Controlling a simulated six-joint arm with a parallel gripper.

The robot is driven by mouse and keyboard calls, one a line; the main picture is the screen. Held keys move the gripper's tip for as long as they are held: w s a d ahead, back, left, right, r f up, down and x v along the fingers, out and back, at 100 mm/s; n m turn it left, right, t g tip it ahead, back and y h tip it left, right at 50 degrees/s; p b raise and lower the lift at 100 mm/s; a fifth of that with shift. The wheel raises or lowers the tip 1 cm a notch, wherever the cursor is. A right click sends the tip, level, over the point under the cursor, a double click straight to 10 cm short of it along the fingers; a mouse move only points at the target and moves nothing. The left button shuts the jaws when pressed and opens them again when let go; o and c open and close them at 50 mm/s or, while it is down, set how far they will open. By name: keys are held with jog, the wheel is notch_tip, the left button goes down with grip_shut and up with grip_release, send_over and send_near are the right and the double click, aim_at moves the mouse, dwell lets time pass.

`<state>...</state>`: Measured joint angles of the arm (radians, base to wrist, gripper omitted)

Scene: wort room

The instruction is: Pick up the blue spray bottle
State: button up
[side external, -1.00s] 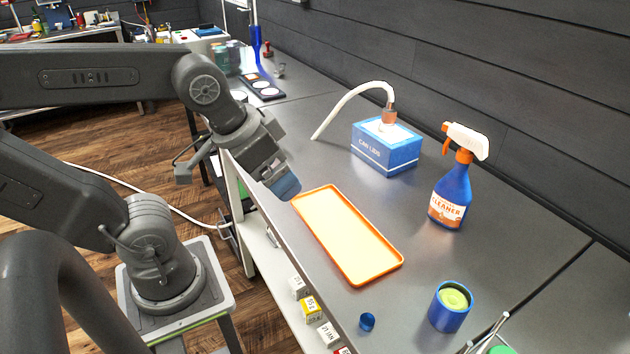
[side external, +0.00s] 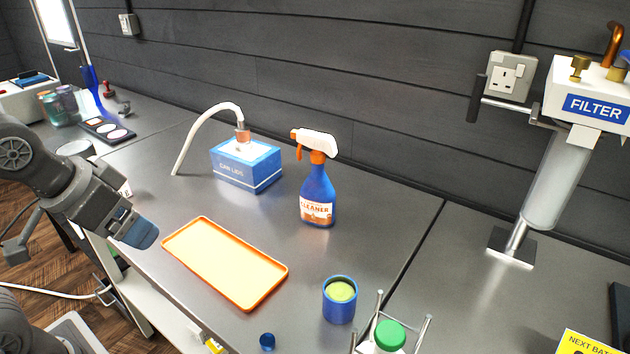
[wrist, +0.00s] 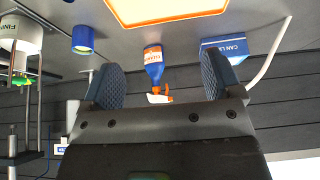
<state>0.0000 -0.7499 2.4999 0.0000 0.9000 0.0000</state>
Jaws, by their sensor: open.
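The blue spray bottle (side external: 318,198) has an orange and white trigger head and a cleaner label. It stands upright on the grey bench, behind the orange tray, in the side external view. In the wrist view the spray bottle (wrist: 154,68) appears upside down, between my fingers in the picture but some way off. My gripper (side external: 141,236) is at the bench's front left, left of the tray and apart from the bottle. In the wrist view my gripper (wrist: 163,88) has its two dark blue fingers wide apart with nothing between them.
An orange-rimmed tray (side external: 226,262) lies between my gripper and the bottle. A blue box (side external: 246,166) with a white hose stands left of the bottle. A blue cup (side external: 339,306) with green contents, a small blue cap (side external: 267,341) and a wire rack with a green-lidded container (side external: 389,336) are in front.

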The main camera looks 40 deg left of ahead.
jog(key=c, duration=0.6)
jog(key=shift+o, duration=0.2)
jog(key=w+d+r+n+g+h, duration=0.1)
jog(key=w+r+n, duration=0.5)
jog(key=w, duration=0.4)
jog(key=w+r+n+g+h, duration=0.1)
jog(key=w+r+n, duration=0.3)
jog(key=w+r, duration=0.55)
jog(key=n+g+h, duration=0.2)
jog(key=n+g, duration=0.1)
jog(key=n, duration=0.8)
send_over(315, 134)
jog(key=s+a, duration=0.1)
jog(key=a, duration=0.4)
notch_tip(315, 134, down, 4)
jog(key=shift+w+d+x, duration=0.1)
jog(key=shift+d+x, duration=0.05)
jog(key=shift+x, duration=2.15)
jog(key=shift+w+d+x, duration=0.1)
jog(key=shift+x, duration=2.2)
jog(key=shift+w+d+x, duration=0.1)
jog(key=shift+d+x, duration=0.05)
jog(key=shift+x, duration=2.15)
